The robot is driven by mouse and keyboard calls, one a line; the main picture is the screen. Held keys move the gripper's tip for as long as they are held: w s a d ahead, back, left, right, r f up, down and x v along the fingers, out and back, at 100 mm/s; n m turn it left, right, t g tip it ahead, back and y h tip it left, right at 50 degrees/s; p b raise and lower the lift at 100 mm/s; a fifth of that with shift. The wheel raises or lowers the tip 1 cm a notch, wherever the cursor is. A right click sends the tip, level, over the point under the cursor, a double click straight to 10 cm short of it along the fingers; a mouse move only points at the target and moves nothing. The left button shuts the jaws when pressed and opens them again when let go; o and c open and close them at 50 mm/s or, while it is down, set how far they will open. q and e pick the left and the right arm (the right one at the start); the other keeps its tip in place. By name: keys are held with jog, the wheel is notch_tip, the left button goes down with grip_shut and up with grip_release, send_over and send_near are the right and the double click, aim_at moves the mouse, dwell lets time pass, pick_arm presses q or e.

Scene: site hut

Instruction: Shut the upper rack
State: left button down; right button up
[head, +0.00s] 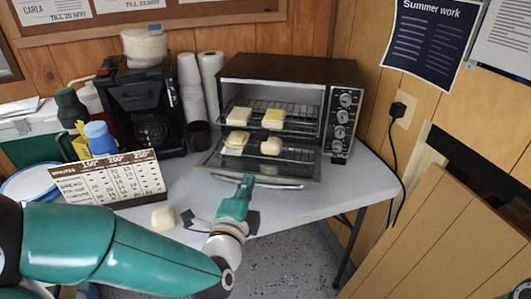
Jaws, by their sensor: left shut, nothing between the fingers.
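The toaster oven (290,69) stands at the back of the table with its glass door folded down and the door handle (285,186) at the front. The upper rack (298,114) is a wire shelf that carries two pale bread pieces (273,118). How far it stands out of the oven is hard to tell. Below it, the lower rack (296,153) carries two more pieces (236,139). My left gripper (246,182) is shut and empty at the front edge of the lowered door, below and in front of the racks. I cannot tell whether it touches the handle. My right gripper is not in view.
A coffee maker (141,92), paper cups (190,85) and a dark mug (199,135) stand left of the oven. A times chart (108,180) and a loose bread piece (163,218) are nearer. The tabletop right of the oven (365,180) is clear; a power cord (390,160) hangs there.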

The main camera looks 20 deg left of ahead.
pick_arm(q)
send_near(262, 140)
jog(key=w, duration=0.7)
jog(key=shift+w+a+f+p, duration=0.1)
jog(key=shift+a+p, duration=0.2)
jog(key=shift+p, duration=0.05)
